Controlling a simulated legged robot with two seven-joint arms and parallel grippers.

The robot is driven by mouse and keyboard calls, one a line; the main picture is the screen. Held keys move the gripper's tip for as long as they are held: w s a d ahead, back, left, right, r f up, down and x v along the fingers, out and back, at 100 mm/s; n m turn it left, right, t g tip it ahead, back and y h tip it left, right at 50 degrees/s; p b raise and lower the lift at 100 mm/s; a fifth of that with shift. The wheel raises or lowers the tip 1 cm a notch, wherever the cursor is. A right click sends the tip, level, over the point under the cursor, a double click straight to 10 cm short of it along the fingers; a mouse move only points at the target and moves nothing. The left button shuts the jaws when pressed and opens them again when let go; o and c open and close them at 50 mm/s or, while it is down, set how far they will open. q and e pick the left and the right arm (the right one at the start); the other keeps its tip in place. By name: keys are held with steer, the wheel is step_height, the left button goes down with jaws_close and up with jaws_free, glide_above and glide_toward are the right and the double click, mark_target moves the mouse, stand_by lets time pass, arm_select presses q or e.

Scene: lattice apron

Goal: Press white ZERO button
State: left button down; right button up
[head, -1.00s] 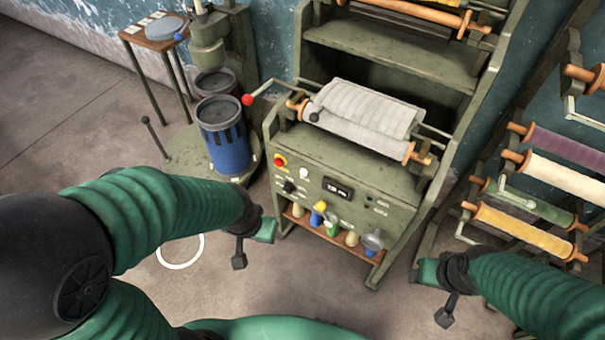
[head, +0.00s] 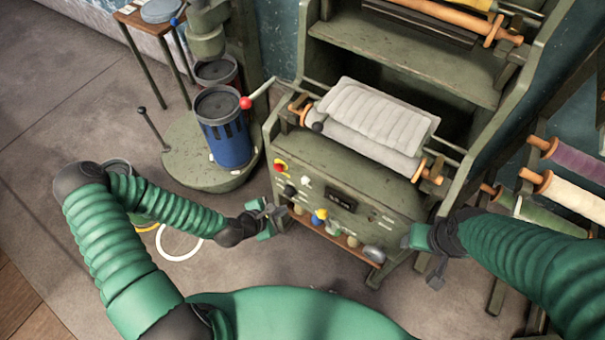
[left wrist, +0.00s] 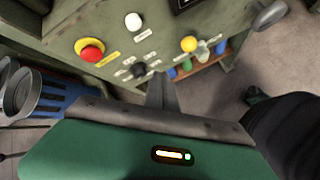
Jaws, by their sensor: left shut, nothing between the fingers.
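The white button (head: 306,182) is on the sloped front panel of the green machine (head: 330,160), right of the red emergency knob (head: 280,166). In the left wrist view the white button (left wrist: 134,21) shows at the top, with a small label under it too small to read. My left gripper (head: 277,213) is shut and empty, in front of the panel's lower left. In the left wrist view its fingers (left wrist: 161,85) point up at the panel, below the black knob (left wrist: 138,69) and apart from the white button. My right gripper (head: 425,258) is at the machine's right; its fingers are unclear.
A display (head: 340,200) sits right of the button. A blue can (head: 226,138) stands left, and a red-balled lever (head: 247,102) sticks out from the machine's upper left. Spool racks stand right.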

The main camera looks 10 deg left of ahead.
mark_target(305, 180)
arm_select(q)
steer(key=w+d, duration=0.3)
steer(key=w, duration=0.5)
steer(key=shift+b, duration=0.35)
steer(key=shift+w+r, duration=0.1)
stand_by(1.9)
steer(key=shift+w+d, duration=0.15)
steer(key=shift+w, duration=0.1)
steer(key=shift+w+d, duration=0.15)
steer(key=shift+w, duration=0.25)
stand_by(0.7)
steer(key=shift+s+a+p, duration=0.3)
steer(key=shift+s, duration=0.55)
